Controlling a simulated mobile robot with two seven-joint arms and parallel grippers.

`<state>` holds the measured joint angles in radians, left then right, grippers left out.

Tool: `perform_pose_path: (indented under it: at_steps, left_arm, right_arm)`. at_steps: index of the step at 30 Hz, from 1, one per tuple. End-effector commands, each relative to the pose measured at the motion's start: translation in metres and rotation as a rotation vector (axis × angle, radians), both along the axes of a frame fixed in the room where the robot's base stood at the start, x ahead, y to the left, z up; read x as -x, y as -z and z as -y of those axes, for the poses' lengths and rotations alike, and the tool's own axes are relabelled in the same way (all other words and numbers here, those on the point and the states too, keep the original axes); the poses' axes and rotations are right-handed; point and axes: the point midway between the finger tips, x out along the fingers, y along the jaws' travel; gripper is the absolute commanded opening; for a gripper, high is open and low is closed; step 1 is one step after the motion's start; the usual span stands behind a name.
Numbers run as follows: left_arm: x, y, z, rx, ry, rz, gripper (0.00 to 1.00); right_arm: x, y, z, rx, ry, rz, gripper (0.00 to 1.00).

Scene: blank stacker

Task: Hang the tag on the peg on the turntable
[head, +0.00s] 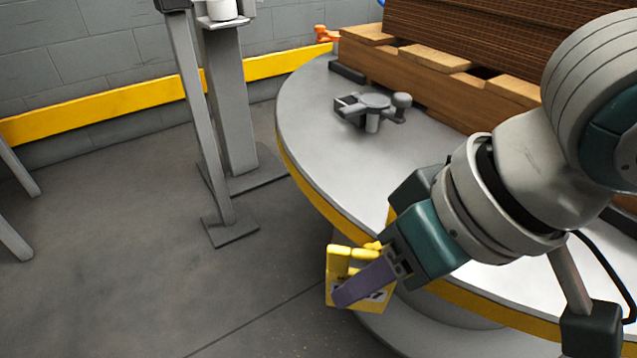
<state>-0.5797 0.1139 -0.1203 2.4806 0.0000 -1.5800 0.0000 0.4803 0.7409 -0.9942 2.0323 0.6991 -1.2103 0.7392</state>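A yellow tag (334,280) with dark markings is at my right gripper (350,282), just off the near left edge of the turntable. One purple-grey finger lies across the tag's face; the other finger is hidden behind it, and the gripper looks shut on the tag. The round grey turntable (318,135) has a yellow rim. A grey fixture (374,102) with a short post and a rounded knob stands on its far left part. It looks like the peg, up and a little right of the gripper in the picture, well apart from the tag. My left gripper is out of view.
A wooden pallet (440,85) with a brown ribbed stack (470,30) fills the turntable's back right. A dark bar (347,72) lies at its back left edge. Grey posts (228,100) stand on the floor to the left.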

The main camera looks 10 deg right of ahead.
Motion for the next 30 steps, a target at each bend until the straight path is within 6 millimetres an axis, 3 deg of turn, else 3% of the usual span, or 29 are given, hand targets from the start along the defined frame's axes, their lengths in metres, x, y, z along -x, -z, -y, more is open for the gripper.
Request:
perform_pose_path:
  at_steps: [7, 18, 30]
  left_arm:
    - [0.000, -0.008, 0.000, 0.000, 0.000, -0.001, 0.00]
    - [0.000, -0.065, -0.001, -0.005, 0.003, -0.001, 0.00]
    - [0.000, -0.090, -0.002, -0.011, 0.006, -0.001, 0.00]
  right_arm:
    - [-0.003, -0.010, 0.005, 0.007, 0.007, 0.014, 0.54]
    - [0.024, -0.073, 0.022, 0.005, 0.006, 0.002, 0.54]
    - [0.036, -0.103, 0.023, -0.007, -0.007, 0.001, 0.54]
